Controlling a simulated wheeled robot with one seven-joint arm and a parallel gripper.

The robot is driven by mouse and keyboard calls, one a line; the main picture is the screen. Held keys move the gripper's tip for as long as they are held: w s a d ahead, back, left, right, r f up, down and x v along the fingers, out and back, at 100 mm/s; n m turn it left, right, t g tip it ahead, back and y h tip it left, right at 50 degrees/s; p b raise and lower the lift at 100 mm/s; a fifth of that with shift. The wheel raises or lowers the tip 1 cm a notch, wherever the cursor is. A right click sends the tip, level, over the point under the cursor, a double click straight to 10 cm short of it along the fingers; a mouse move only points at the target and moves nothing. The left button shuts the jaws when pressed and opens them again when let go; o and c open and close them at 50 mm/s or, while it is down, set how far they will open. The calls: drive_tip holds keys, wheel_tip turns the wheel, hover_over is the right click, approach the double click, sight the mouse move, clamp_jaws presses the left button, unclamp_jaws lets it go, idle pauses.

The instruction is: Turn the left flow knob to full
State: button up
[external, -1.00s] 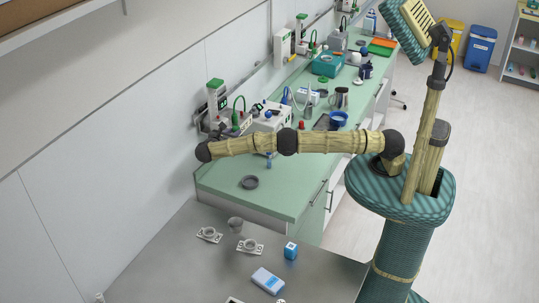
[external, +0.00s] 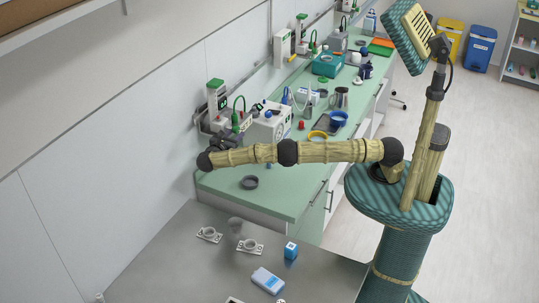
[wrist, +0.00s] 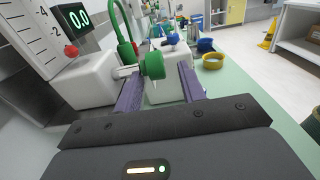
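In the wrist view, a round green knob (wrist: 152,65) sticks out from a white flow unit (wrist: 92,78). A dark display (wrist: 77,20) above it reads 0.0. A red ball (wrist: 70,50) sits at the bottom of the scale. My gripper (wrist: 158,78) has its two purple fingers apart, one on each side of the knob. A gap shows on the right; contact on the left is unclear. In the external view, my gripper (external: 231,133) is at the nearest wall flow unit (external: 214,97), and the arm partly hides that spot.
A white boxy machine (external: 270,123) stands on the green counter (external: 225,183) close beside my gripper.

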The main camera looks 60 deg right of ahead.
drive_tip(key=shift+w+r, duration=0.15)
drive_tip(key=shift+r, duration=0.1)
